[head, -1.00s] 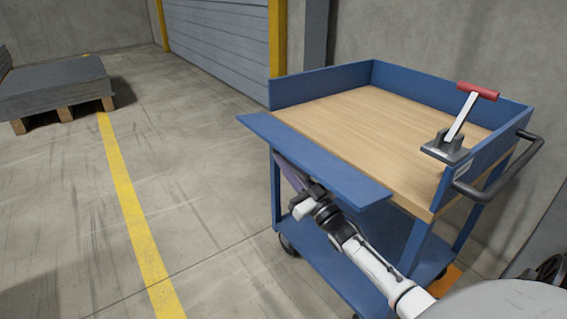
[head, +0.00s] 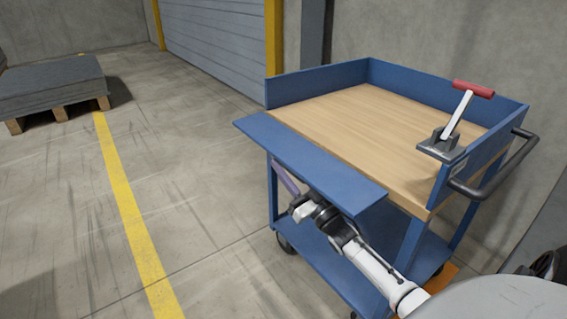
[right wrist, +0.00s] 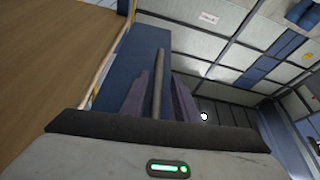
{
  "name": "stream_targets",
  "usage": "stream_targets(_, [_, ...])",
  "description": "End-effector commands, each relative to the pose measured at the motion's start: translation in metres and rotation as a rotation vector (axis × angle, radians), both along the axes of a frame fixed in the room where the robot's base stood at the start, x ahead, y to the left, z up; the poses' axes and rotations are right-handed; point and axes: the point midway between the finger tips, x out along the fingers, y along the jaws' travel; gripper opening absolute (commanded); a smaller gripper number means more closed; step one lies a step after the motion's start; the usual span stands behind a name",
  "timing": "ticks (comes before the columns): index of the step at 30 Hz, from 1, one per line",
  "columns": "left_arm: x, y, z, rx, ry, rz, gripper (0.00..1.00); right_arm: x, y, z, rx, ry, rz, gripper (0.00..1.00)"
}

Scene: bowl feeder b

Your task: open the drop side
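The drop side (head: 305,165) is a blue panel along the near left edge of the cart. It is swung outward and down from the deck and slopes slightly down toward its outer edge. My right gripper (head: 284,178) is below and partly behind this panel in the head view. In the right wrist view its two purple fingers (right wrist: 157,98) stand apart, one on each side of a grey bar (right wrist: 158,70), with narrow gaps showing. Whether the bar touches a finger is unclear. A blue surface lies behind the bar. My left gripper is not in view.
The cart's wooden deck (head: 355,125) holds a clamp (head: 445,140) with a red-gripped lever at the right. A dark push handle (head: 500,175) juts out at the right end. A lower blue shelf (head: 335,265) lies under my right arm. The floor to the left is clear up to a loaded pallet (head: 55,85).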

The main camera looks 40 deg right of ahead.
Motion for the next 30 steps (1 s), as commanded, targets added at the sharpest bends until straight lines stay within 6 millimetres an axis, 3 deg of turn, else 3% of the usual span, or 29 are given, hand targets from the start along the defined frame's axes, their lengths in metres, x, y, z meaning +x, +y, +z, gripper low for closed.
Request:
stream_targets(12, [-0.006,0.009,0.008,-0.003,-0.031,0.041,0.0,-0.072,0.003,-0.031,0.002,0.005,0.0,0.28])
stream_targets(18, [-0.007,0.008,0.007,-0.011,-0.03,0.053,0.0,-0.084,0.004,-0.036,0.001,0.004,0.001,0.28])
stream_targets(25, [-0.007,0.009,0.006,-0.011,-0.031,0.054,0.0,-0.084,0.004,-0.037,0.001,0.003,0.001,0.28])
stream_targets(30, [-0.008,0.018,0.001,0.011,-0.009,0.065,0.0,-0.087,0.015,-0.052,0.021,0.036,0.014,0.01])
